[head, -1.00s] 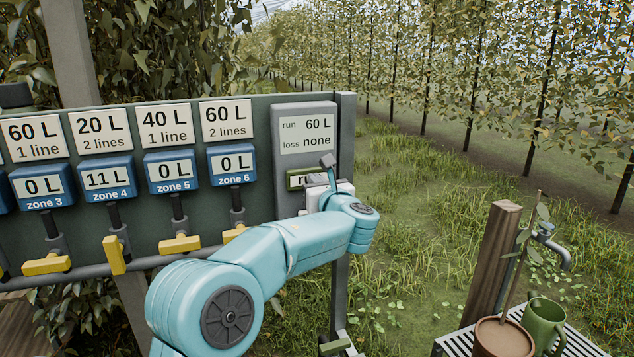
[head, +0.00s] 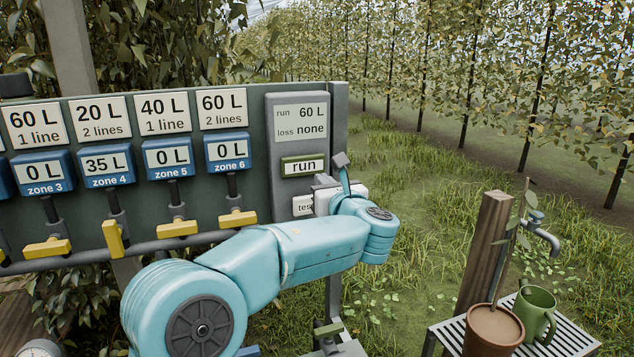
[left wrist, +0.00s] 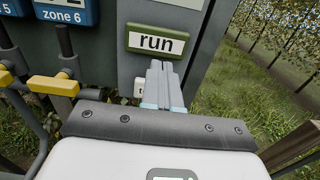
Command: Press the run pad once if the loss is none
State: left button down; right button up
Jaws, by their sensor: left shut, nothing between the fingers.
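The grey control panel (head: 272,165) shows "run 60 L" and "loss none" on its display (head: 300,122). The green-framed run pad (head: 303,166) is below it, and it also shows in the left wrist view (left wrist: 156,42). A lower pad (head: 301,206) reads "te…", the rest hidden by my gripper. My left gripper (head: 318,184) is shut and empty, just below the run pad in the head view. In the left wrist view its fingertips (left wrist: 159,66) point up at the panel just below the run pad; I cannot tell whether they touch it. My right gripper is not in view.
Zone 4's meter (head: 108,165) reads 35 L and its yellow handle (head: 112,239) stands upright; zones 3, 5 and 6 read 0 L with level handles. A slatted stand with a potted plant (head: 494,328) and a green jug (head: 538,309) is at right. Grass lies beyond.

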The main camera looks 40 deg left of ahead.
pick_arm(q)
jog(key=b+v, duration=0.1)
jog(key=v, duration=0.4)
jog(key=shift+s, duration=0.1)
